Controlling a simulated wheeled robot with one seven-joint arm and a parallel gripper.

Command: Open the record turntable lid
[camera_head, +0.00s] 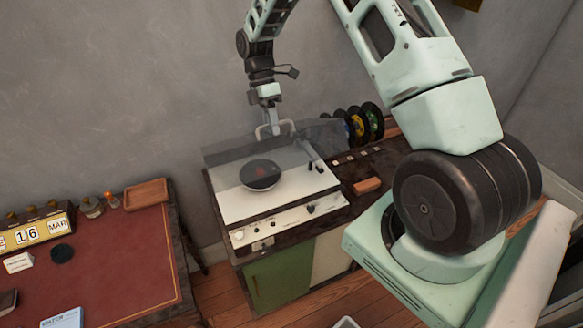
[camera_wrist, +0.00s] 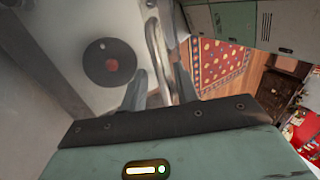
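The record turntable (camera_head: 235,208) is a white deck with a black record (camera_head: 261,174) on it. Its see-through lid (camera_head: 225,152) appears raised and tilted up toward the back, though its exact angle is hard to tell. The metal lid handle (camera_head: 259,131) is at the lid's upper edge. My gripper (camera_head: 272,130) is at the handle. In the wrist view, my gripper (camera_wrist: 160,88) has its fingers apart, with the handle (camera_wrist: 154,48) between them. The record (camera_wrist: 110,62) shows on the left there. Contact between fingers and handle is unclear.
Several upright records (camera_head: 362,124) stand right of the turntable, and a small reddish-brown block (camera_head: 367,185) lies on the cabinet top. A red-topped desk (camera_head: 110,255) stands at the left. The grey wall (camera_head: 120,90) is close behind the turntable.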

